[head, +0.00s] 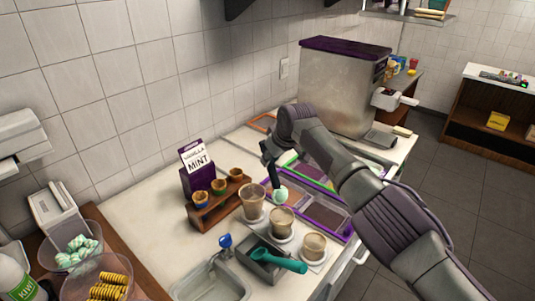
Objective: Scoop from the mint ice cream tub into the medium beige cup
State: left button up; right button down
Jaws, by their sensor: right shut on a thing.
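My right arm reaches in from the right, and its gripper (268,158) hangs over the counter, partly hidden by its own arm. It is shut on a dark-handled scoop that carries a pale mint ball (279,195). The ball shows just above and behind the middle beige cup (281,224), which looks like the medium one; contact cannot be told. A taller beige cup (252,204) stands to its left and a shorter one (313,247) to its right. My left gripper is not in view.
A purple-rimmed tray (328,217) with brown contents lies right of the cups. A teal scoop (287,262) rests on a grey container (262,258) in front. Bare counter (150,220) lies further left.

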jog(key=shift+s+d+r+m+t+y+p, duration=0.2)
jog(key=shift+s+d+p, duration=0.2)
jog(key=shift+d, duration=0.15)
jog(key=shift+s+d+r+m+t+y+p, duration=0.1)
jog(key=shift+s+d+t+y+p, duration=0.1)
jog(key=shift+s+d+p, duration=0.25)
jog(key=shift+s+d, duration=0.1)
jog(key=shift+d, duration=0.15)
pick_arm(q)
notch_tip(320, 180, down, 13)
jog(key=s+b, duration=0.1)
jog(key=b, duration=1.4)
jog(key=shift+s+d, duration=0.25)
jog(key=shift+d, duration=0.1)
pick_arm(e)
jog(key=s+d+f+m+t+y, duration=0.4)
jog(key=s+d+f+m+t, duration=0.1)
jog(key=d+t, duration=0.3)
jog(key=shift+s+f+t+y, duration=0.3)
jog(key=shift+s+f+y, duration=0.1)
jog(key=shift+s+f, duration=0.15)
jog(key=shift+d, duration=0.1)
pick_arm(q)
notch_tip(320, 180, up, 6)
jog(key=p, duration=0.5)
jog(key=shift+p, duration=0.35)
pick_arm(e)
notch_tip(320, 180, up, 6)
jog(key=shift+f, duration=0.1)
